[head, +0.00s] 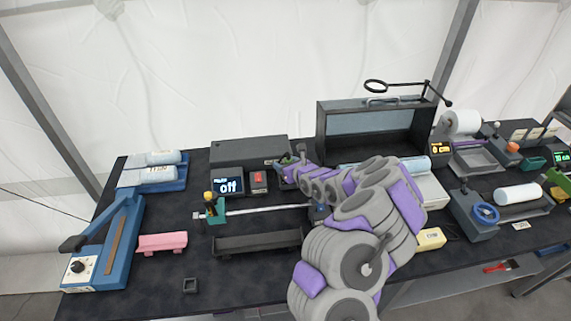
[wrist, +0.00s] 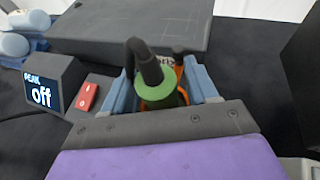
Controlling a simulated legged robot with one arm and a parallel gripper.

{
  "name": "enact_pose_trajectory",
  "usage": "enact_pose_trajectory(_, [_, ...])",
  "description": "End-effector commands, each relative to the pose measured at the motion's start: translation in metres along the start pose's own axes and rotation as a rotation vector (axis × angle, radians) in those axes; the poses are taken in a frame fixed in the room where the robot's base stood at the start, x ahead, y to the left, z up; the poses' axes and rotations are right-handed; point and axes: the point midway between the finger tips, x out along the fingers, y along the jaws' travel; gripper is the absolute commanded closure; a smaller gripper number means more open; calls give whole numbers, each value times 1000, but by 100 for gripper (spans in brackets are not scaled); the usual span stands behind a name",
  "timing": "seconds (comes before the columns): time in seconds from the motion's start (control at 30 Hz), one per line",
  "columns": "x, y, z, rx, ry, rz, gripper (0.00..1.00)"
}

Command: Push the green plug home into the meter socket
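The green plug (wrist: 158,92), with a thick black cable curving up from its top, sits between the light-blue fingers of my gripper (wrist: 163,84) in the wrist view. The fingers are apart, one on each side of it; whether they press on it is unclear. Orange parts (wrist: 179,70) show behind and beside the plug. The socket opening and the plug's lower end are hidden, so I cannot tell how deep it sits. In the head view my gripper (head: 289,163) is at the bench's back, right of the small display reading "PEAK off" (wrist: 42,90), also seen there (head: 229,184).
A red switch (head: 258,180) stands between the display and my gripper. A dark grey box (head: 249,150) lies behind. A metal rod (head: 265,209) and a long dark tray (head: 258,243) lie in front. An open dark case (head: 372,126) stands to the right.

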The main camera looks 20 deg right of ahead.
Motion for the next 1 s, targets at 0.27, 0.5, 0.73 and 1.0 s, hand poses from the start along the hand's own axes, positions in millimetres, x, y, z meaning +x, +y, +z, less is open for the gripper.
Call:
enact_pose_trajectory(0.27, [-1,0,0,-1,-1,0,35])
enact_pose_trajectory(0.5, [-12,-1,1,5,-2,0,35])
enact_pose_trajectory(0.73, [-41,-2,3,5,-2,-1,35])
enact_pose_trajectory(1.0, [-77,-2,2,5,-1,-3,35])
